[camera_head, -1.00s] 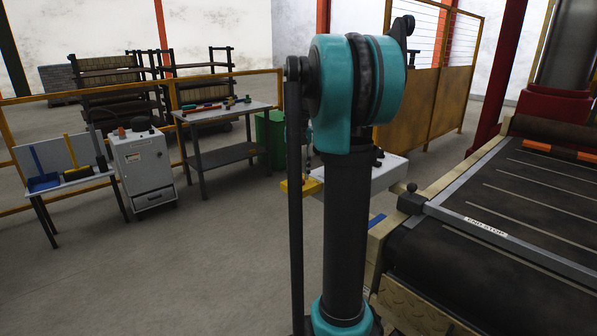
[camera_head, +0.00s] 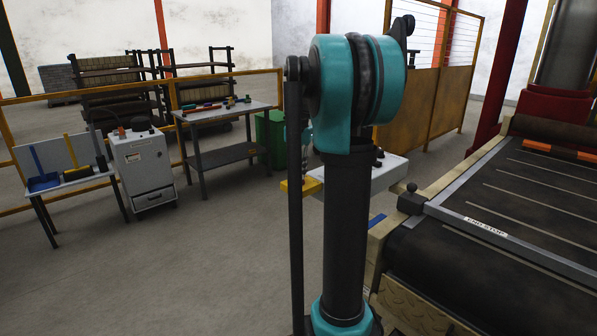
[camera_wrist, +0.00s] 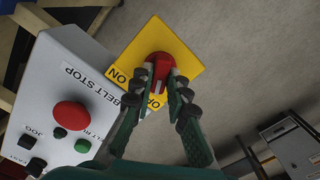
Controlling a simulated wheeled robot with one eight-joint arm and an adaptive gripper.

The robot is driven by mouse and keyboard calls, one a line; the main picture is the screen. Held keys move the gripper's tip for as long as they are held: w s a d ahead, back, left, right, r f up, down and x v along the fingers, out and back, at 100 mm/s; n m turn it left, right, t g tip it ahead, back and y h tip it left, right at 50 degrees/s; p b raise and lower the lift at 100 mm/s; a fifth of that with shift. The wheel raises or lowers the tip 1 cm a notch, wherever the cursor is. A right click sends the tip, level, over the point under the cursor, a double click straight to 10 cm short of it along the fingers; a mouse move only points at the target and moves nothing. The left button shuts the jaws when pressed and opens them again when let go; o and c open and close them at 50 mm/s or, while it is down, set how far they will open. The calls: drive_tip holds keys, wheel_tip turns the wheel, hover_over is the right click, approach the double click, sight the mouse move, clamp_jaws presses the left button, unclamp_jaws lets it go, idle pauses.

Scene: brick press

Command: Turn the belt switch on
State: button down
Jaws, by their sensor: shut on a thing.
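The belt switch is a red handle (camera_wrist: 160,62) on a yellow plate (camera_wrist: 184,55) lettered ON and, partly hidden, another word starting with O. My gripper (camera_wrist: 161,75) is shut on the red handle, one finger on each side. The fingers hide part of the handle, so I cannot tell exactly which label it points to. The plate sticks out from the side of a pale control box (camera_wrist: 92,68). In the head view the yellow plate (camera_head: 296,188) and the box (camera_head: 385,172) show partly behind my arm, which hides most of the gripper.
The box carries a big red BELT STOP button (camera_wrist: 71,115) and several small black and green buttons close to my gripper. The conveyor (camera_head: 470,250) with an END STOP bar stands at right. A workbench (camera_head: 222,112) and grey cabinet (camera_head: 144,165) stand at left. The floor between is clear.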

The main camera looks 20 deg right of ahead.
sight(298, 173)
drive_tip(key=m, duration=1.1)
drive_tip(key=shift+m, duration=2.1)
drive_tip(key=c, duration=1.5)
unclamp_jaws()
wheel_tip(298, 173, up, 12)
